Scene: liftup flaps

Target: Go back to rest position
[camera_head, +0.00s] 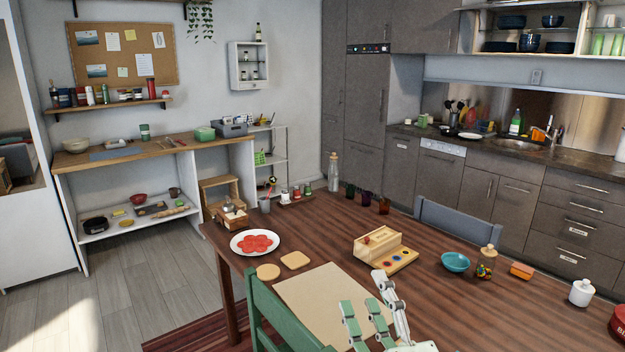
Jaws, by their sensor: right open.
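My right gripper (368,308) shows at the bottom centre, with white links and green finger pads. Its fingers point up, apart and empty, and it appears in front of the brown mat on the wooden table (450,300). I cannot tell its height above the table. My left gripper is not in view. At the top right, a wall cabinet (583,45) stands open at the front, with dark bowls and green glasses on its shelves. Its upper part is cut off by the picture's edge.
On the table are a plate of red slices (255,243), a wooden toy box (384,248), a teal bowl (455,262), a jar (486,264) and a white pot (581,293). A green chair (268,310) stands at the near edge, a grey chair (458,220) behind.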

